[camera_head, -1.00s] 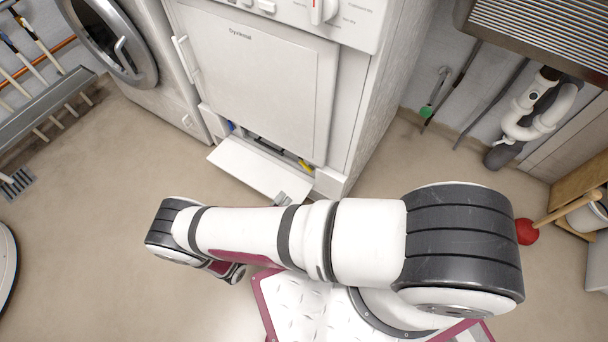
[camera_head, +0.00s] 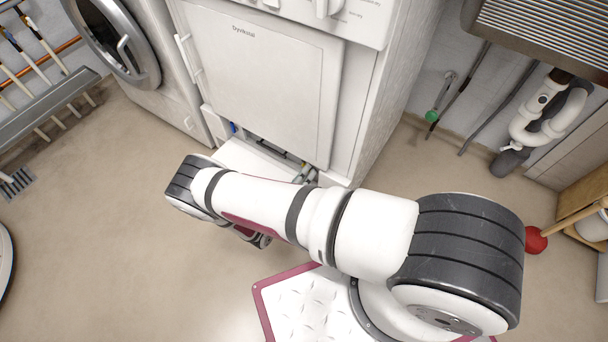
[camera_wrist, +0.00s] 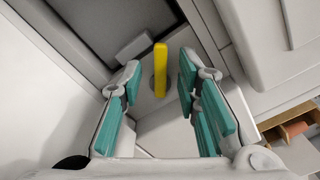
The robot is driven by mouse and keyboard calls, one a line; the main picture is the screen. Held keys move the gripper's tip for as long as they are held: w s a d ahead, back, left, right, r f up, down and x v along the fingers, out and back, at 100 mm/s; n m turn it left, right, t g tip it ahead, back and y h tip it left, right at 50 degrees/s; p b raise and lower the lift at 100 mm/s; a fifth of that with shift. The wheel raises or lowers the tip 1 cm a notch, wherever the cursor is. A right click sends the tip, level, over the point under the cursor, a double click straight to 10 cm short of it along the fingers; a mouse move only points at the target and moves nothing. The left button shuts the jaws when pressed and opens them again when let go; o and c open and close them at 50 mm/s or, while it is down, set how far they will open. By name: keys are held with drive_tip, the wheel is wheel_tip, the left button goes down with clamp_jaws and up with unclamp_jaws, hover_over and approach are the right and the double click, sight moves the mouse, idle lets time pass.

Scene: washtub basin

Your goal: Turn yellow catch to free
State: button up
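The yellow catch (camera_wrist: 160,70) is an upright narrow bar on a round grey base, inside the low opening of the white machine (camera_head: 255,80). In the wrist view it shows between the fingertips of my gripper (camera_wrist: 160,82), near the picture's middle. The teal-padded fingers are apart on either side of it, with visible gaps on both sides. I cannot tell how far the tips reach along it. In the head view the tip of my gripper (camera_head: 304,174) is at the right end of the opening, and the catch is not clearly visible there.
The machine's white lower flap (camera_head: 246,160) is folded down in front of the opening, partly behind my arm. A washer with a round door (camera_head: 118,42) stands at left. White drain pipes (camera_head: 545,110) are at right.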

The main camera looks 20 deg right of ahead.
clamp_jaws()
drive_tip(key=shift+r+m, duration=0.1)
drive_tip(key=shift+m, duration=0.3)
drive_tip(key=m, duration=0.4)
drive_tip(key=shift+s+d+r+m, duration=0.2)
drive_tip(key=shift+s+r+m, duration=0.05)
drive_tip(key=shift+s+m, duration=0.05)
drive_tip(key=m, duration=0.1)
drive_tip(key=m+p, duration=0.1)
drive_tip(key=m, duration=0.3)
drive_tip(key=shift+s+d, duration=0.25)
drive_tip(key=shift+s, duration=0.15)
drive_tip(key=shift+m, duration=0.3)
unclamp_jaws()
drive_tip(key=shift+r, duration=0.1)
